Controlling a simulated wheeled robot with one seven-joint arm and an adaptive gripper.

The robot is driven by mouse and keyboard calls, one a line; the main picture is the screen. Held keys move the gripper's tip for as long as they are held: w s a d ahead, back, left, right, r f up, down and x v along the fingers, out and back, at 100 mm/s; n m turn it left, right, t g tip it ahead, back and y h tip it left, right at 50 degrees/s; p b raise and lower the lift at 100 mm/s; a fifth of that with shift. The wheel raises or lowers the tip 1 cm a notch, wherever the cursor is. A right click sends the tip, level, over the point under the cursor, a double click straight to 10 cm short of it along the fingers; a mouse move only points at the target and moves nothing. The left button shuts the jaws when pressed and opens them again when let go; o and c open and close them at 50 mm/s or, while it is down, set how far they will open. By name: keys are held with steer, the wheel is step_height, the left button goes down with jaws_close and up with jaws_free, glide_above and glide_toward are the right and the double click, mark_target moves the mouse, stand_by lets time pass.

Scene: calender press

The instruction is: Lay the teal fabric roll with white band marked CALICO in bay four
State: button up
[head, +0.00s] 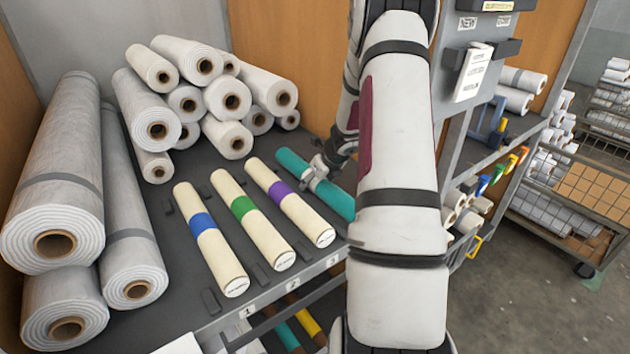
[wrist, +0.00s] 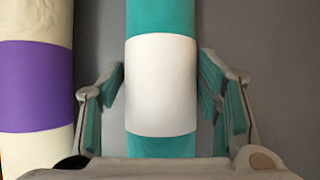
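The teal roll with a white band (head: 335,197) lies to the right of the purple-banded roll, roughly in line with the row on the shelf. My arm hides its near end and the bay label there. My gripper (head: 322,170) is at its white band. In the wrist view, the white band (wrist: 161,85) sits between the two fingers of my gripper (wrist: 161,90). Both fingertips meet the roll's sides with no clear gap, so it looks shut on the roll. No CALICO lettering is readable.
Cream rolls with blue (head: 203,222), green (head: 243,207) and purple (head: 280,191) bands lie in the bays labelled 1, 2 and 3. The purple-banded roll (wrist: 36,85) is close on the left in the wrist view.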

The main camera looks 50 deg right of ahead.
steer(key=shift+r, duration=0.2)
steer(key=p+v, duration=0.1)
steer(key=v, duration=1.1)
steer(key=a+r+n+y, duration=0.1)
steer(key=a+r+n, duration=0.45)
steer(key=a, duration=0.35)
steer(key=w+a+r+n+y, duration=0.1)
steer(key=a+r+n, duration=0.3)
steer(key=a+n, duration=0.3)
steer(key=a+r+n+y, duration=0.1)
steer(key=a+r+n, duration=0.4)
steer(key=a, duration=0.5)
steer(key=s+a+r+n, duration=0.2)
steer(key=s+a+n, duration=0.5)
steer(key=s+n, duration=0.2)
steer(key=s+a+r+n+g+h, duration=0.1)
steer(key=s+a+r+n, duration=0.1)
steer(key=s+a+n, duration=0.4)
steer(key=s+n, duration=0.3)
steer(key=n, duration=0.3)
steer(key=shift+a+r, duration=0.25)
steer(key=shift+a, duration=0.1)
steer(key=shift+s, duration=0.1)
steer(key=shift+c, duration=0.5)
